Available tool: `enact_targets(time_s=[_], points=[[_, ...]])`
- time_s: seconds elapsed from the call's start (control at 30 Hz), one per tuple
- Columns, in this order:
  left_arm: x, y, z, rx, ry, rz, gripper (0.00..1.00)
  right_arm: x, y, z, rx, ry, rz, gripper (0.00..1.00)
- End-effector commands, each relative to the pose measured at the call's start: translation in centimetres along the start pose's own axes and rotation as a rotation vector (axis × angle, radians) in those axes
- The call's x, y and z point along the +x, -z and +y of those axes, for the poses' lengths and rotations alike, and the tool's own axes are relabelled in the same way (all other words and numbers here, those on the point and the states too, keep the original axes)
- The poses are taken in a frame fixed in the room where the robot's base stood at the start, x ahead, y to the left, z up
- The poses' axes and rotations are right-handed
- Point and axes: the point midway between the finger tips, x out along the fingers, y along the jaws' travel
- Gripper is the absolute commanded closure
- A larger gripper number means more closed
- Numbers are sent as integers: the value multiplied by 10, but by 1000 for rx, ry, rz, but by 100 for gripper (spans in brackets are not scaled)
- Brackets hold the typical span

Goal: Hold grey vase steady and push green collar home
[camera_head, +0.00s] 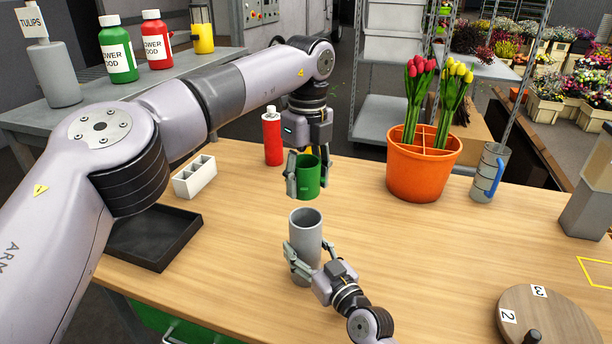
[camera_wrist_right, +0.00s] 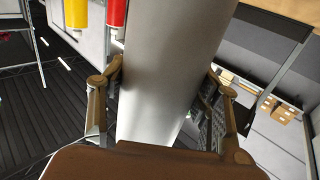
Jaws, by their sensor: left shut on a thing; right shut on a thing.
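The grey vase (camera_head: 305,228) stands upright on the wooden table, its open mouth facing up. My right gripper (camera_head: 305,262) is shut around its lower body; in the right wrist view the vase (camera_wrist_right: 170,70) fills the space between the fingers (camera_wrist_right: 165,95). The green collar (camera_head: 309,177) is a short ring held in the air above and apart from the vase mouth, roughly in line with it. My left gripper (camera_head: 306,180) points down and is shut on the collar. The far side of the collar is partly hidden by the gripper.
A red bottle (camera_head: 272,136) stands behind the collar. An orange pot (camera_head: 424,170) with tulips and a grey jug (camera_head: 489,173) are to the right. A white holder (camera_head: 195,177) and black tray (camera_head: 150,240) lie left. A numbered turntable (camera_head: 548,318) is front right. Table right of the vase is clear.

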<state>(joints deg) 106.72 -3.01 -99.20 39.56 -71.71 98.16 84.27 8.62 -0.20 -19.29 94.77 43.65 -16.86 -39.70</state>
Motion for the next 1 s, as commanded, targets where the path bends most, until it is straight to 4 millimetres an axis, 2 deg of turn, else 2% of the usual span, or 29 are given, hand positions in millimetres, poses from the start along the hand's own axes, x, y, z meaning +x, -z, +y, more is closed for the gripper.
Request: enact_targets(time_s=[0.1,0.57,1.0], points=[[6,1,0,0,1,0,73,0,-1,0,0,0,-2,82],[11,0,0,-1,1,-1,73,0,-1,0,0,1,-2,82],[45,0,-1,0,0,0,73,0,-1,0,0,1,-3,82]])
